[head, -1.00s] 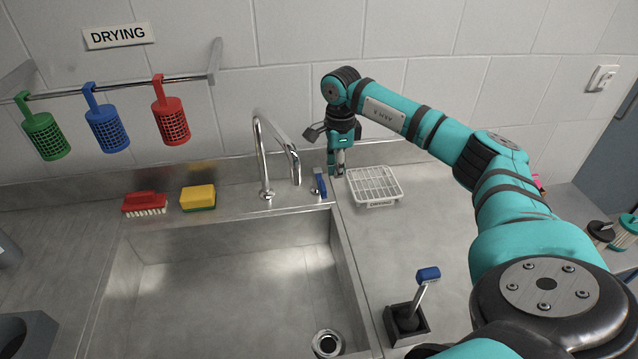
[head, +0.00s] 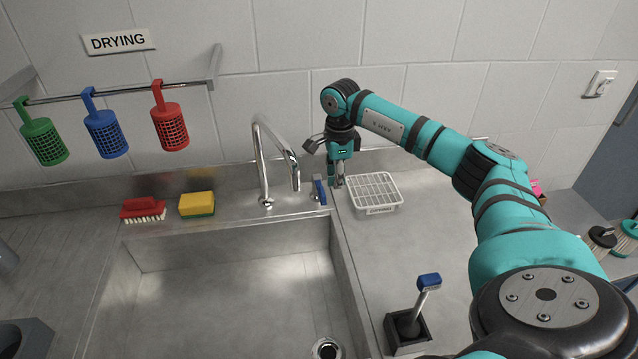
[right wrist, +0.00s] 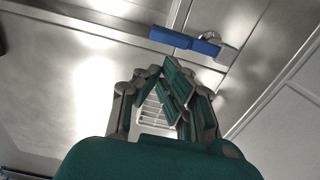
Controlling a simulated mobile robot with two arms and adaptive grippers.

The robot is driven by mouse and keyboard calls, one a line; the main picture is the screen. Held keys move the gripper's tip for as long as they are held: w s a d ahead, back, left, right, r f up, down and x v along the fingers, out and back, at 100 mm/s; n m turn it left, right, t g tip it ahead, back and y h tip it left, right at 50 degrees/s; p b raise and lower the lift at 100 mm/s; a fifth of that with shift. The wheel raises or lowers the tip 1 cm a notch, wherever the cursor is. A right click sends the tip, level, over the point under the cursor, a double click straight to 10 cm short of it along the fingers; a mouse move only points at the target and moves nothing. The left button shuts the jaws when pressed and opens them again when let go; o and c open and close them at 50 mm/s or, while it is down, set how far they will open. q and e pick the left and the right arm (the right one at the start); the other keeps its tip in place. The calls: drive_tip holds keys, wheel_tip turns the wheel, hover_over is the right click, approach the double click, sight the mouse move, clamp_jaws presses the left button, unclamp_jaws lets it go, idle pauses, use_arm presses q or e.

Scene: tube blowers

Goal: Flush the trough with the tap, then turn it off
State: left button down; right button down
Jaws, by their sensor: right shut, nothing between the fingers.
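The chrome gooseneck tap (head: 262,160) stands behind the trough (head: 235,285), its spout over the back rim. No water shows from the spout. The tap's blue lever (head: 320,192) is on the ledge to the right of the spout; it also shows in the right wrist view (right wrist: 185,41), ahead of the fingers. My right gripper (head: 337,183) is shut and empty, pointing down just right of the lever; the fingers look apart from it. The gripper also shows in the right wrist view (right wrist: 172,95). My left gripper is out of view.
A white wire rack (head: 375,192) sits right beside the right gripper. A red brush (head: 143,209) and yellow sponge (head: 197,204) lie on the back ledge. A blue-topped handle (head: 428,282) stands in a black holder on the right counter. The drain (head: 326,348) is at the trough's front right.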

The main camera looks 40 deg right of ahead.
sight(323, 191)
drive_tip(key=shift+f, duration=0.2)
idle(0.5)
drive_tip(key=shift+f+b, duration=0.9)
drive_tip(key=shift+f, duration=0.45)
drive_tip(key=shift+w+a, duration=0.15)
drive_tip(key=shift+a, duration=0.1)
drive_tip(key=shift+w+a, duration=0.25)
drive_tip(key=shift+a, duration=0.2)
drive_tip(key=shift+w+a, duration=0.15)
drive_tip(key=shift+a, duration=0.05)
drive_tip(key=shift+w+a, duration=0.35)
drive_tip(key=shift+a, duration=0.3)
drive_tip(key=shift+r+p, duration=0.1)
drive_tip(key=shift+p, duration=0.2)
drive_tip(key=r+p, duration=0.2)
drive_tip(key=r, duration=0.1)
drive_tip(key=r+p, duration=0.1)
drive_tip(key=shift+s+d+r, duration=0.2)
drive_tip(key=shift+s+d, duration=0.05)
drive_tip(key=shift+d, duration=0.1)
